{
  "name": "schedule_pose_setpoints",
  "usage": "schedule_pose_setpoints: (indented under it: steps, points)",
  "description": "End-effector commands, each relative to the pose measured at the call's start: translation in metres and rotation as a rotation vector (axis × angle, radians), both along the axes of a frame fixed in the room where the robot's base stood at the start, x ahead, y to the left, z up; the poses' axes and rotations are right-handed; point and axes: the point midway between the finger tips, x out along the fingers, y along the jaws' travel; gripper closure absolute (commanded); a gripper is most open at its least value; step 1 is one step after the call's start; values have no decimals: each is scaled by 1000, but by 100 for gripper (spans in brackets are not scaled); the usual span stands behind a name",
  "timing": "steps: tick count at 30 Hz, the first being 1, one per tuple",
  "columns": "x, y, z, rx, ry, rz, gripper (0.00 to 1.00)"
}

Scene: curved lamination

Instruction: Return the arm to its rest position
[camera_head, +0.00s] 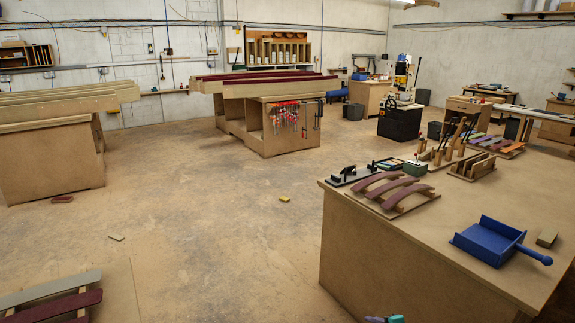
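Neither my arm nor my gripper can be made out in the head view. A small teal and dark blue thing (384,319) is cut off by the bottom edge, and I cannot tell what it is. The near workbench (400,255) stands at the right. On it lie a blue dustpan (487,240), a small wooden block (547,238) and a rack of curved dark red strips (385,190).
Wooden forms with upright pegs (470,163) stand at the bench's back. A board with curved strips (50,305) lies at lower left. Scraps lie on the floor, including a yellow piece (284,198). The middle floor is mostly clear. A bench with clamps (285,145) stands behind.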

Motion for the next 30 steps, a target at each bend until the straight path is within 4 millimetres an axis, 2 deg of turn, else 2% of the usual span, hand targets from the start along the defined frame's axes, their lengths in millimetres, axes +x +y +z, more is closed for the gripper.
schedule_pose_setpoints:
  steps: [1, 3, 9, 14, 18, 20, 24, 27, 30]
  points:
    - [-9, 22, -17, -10, 26, 46, 61]
    - [-22, 48, -37, -28, 60, 106, 61]
    - [-70, 117, -92, -89, 162, 295, 61]
    - [-119, 163, -134, -147, 250, 460, 61]
    - [-172, 195, -169, -208, 334, 616, 61]
    - [-197, 205, -182, -238, 371, 687, 61]
    - [-259, 218, -212, -316, 466, 864, 61]
    - [-304, 216, -227, -379, 541, 993, 61]
    - [-342, 205, -235, -440, 613, 1106, 61]
